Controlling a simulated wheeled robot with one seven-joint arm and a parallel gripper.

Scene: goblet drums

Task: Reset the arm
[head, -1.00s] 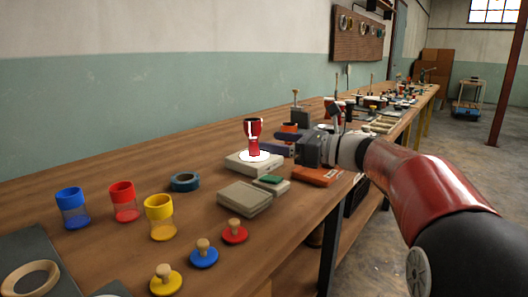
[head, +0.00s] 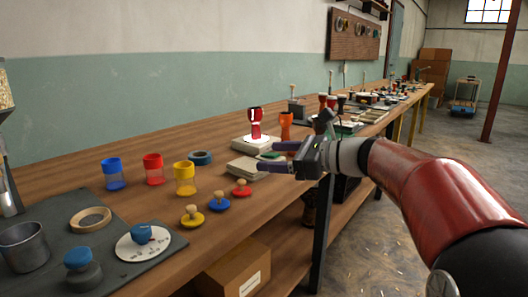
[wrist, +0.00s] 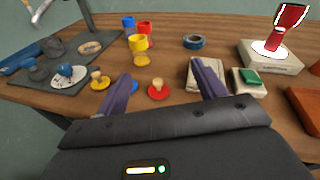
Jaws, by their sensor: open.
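My gripper (head: 281,156) is open and empty, held out over the front edge of the workbench (head: 130,200) in the head view. Its two purple fingers point left in that view. In the wrist view my gripper (wrist: 165,85) shows its fingers apart, with a red knobbed lid (wrist: 158,91) on the bench visible between them. A red and white goblet drum (head: 255,124) stands upright on a pale box (head: 243,143), apart from my gripper; the drum also shows in the wrist view (wrist: 279,28) at the upper right.
Blue, red and yellow-rimmed cups (head: 185,178) and knobbed lids (head: 219,204) stand on the bench. An orange goblet (head: 286,126) is behind my gripper.

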